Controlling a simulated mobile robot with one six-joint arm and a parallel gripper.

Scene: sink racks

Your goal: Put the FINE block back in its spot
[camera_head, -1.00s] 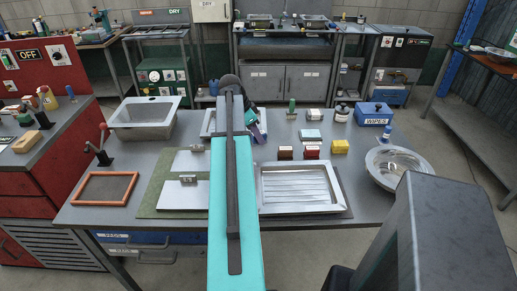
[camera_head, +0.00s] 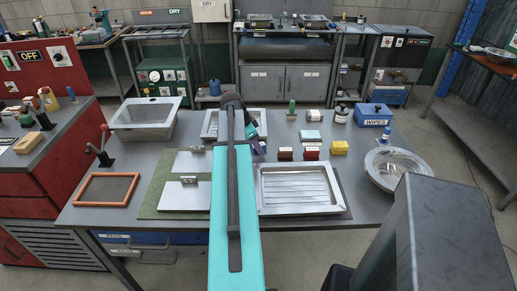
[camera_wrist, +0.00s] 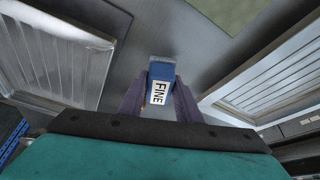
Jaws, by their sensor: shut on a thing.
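The FINE block (camera_wrist: 159,72) is blue with a white label reading FINE. In the wrist view it sits between the two dark fingers of my gripper (camera_wrist: 160,94), which is shut on it. Grey table top shows beneath and around it; I cannot tell how high it is above the table. In the head view my gripper (camera_head: 257,146) is largely behind my arm, near the back tray, and the block cannot be made out there. The block's spot cannot be identified in these frames.
Brown (camera_head: 285,153), red (camera_head: 311,153) and yellow (camera_head: 339,147) blocks stand just right of my gripper, with a light blue-topped block (camera_head: 312,134) behind. A ribbed metal tray (camera_head: 300,211) lies in front. A metal bowl (camera_head: 398,167) and a WIPES box (camera_head: 373,115) are farther right.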

